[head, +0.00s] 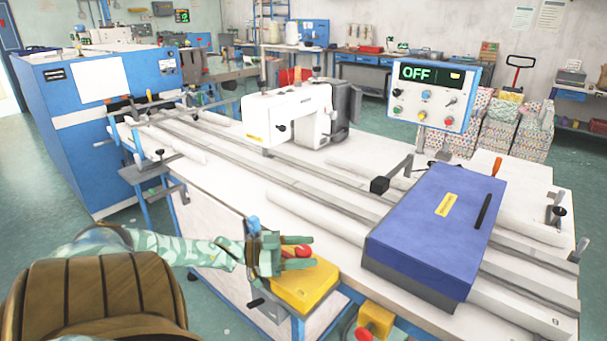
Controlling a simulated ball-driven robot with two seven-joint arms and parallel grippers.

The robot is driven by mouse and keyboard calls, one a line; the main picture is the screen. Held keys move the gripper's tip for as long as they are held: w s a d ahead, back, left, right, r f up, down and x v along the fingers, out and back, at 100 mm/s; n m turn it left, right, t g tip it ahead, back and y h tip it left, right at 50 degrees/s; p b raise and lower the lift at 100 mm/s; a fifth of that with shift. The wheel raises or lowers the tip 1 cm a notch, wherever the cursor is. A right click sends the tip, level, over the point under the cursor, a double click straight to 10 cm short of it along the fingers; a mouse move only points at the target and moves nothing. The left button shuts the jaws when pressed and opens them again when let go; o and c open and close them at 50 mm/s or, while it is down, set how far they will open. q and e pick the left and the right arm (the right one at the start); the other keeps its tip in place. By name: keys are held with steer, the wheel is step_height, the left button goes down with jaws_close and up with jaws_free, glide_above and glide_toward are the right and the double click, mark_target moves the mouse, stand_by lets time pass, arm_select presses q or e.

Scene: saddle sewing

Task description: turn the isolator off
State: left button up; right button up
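A yellow box (303,287), which looks like the isolator, sits on the front edge of the bench. A red knob (304,250) shows at its top. My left gripper (312,251) reaches in from the left over the box. Its two fingers are spread and point right, with the red knob showing between them. I cannot tell whether the fingers touch the knob. The gripper hides part of the box and knob. The control panel (432,95) at the back right has a display reading OFF. My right gripper is not in view.
A blue cover box (430,235) lies on the bench right of the gripper. A white sewing head (290,115) stands on the rails behind. Another yellow box (376,318) with red parts is at the bottom edge. A blue cabinet (85,150) stands at the left.

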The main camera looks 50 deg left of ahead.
arm_select(q)
steer(key=p+v, duration=0.1)
steer(key=v, duration=1.5)
steer(key=shift+p, duration=0.4)
steer(key=shift+s+a, duration=0.1)
steer(key=shift+a, duration=0.05)
